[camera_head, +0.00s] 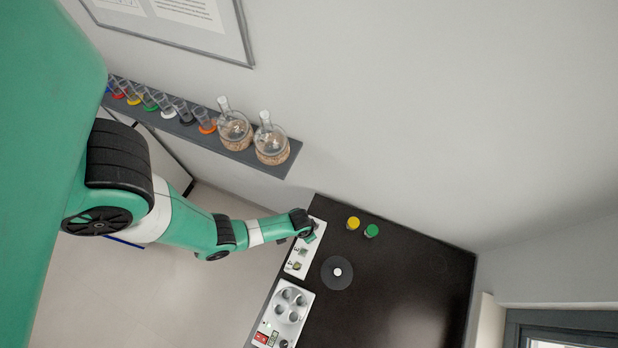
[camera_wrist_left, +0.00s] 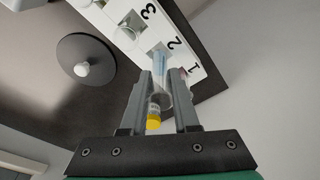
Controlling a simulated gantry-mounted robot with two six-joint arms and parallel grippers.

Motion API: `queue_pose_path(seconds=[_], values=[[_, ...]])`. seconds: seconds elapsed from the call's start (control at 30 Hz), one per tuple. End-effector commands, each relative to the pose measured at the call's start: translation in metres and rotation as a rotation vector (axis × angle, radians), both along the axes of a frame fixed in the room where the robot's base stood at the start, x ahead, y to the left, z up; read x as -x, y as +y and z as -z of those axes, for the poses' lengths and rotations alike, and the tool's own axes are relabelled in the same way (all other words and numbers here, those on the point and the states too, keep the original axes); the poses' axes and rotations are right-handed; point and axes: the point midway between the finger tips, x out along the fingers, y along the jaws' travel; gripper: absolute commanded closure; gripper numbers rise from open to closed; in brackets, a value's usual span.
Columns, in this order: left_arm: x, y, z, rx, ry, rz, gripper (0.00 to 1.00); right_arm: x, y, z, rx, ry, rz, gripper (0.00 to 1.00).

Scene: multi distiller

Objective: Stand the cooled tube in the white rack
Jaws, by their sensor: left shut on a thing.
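The white rack (camera_head: 292,268) lies along the left edge of the dark table; numbers 3 and 4 show there. In the left wrist view the rack (camera_wrist_left: 189,50) shows numbers 1, 2 and 3. My left gripper (camera_head: 314,232) is over the rack's far end. In the left wrist view its two fingers (camera_wrist_left: 160,80) are shut on a clear, bluish tube (camera_wrist_left: 160,66). The tube points at the opening beside number 2; I cannot tell whether its end is inside. My right gripper is not in view.
A yellow-lidded jar (camera_head: 353,223) and a green-lidded jar (camera_head: 371,231) stand right of the rack. A black disc (camera_head: 331,284) with a white knob lies nearby. A white block with round wells (camera_head: 305,299) is nearer. A wall shelf (camera_head: 283,168) holds flasks and cups. The table's right side is clear.

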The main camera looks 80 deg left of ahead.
Motion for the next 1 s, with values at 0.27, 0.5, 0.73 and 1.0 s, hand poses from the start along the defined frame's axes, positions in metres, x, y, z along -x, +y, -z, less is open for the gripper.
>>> queue_pose_path(seconds=[0.27,0.5,0.73,1.0], values=[[0.0,0.0,0.013,0.0,-0.001,0.0,1.0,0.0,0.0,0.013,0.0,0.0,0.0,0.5],[0.0,0.0,0.023,0.0,-0.001,0.0,1.0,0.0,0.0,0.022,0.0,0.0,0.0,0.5],[0.0,0.0,0.032,0.0,0.0,0.0,1.0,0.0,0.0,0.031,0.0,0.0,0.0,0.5],[0.0,0.0,0.043,0.0,0.0,0.0,1.0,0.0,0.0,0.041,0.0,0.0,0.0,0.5]])
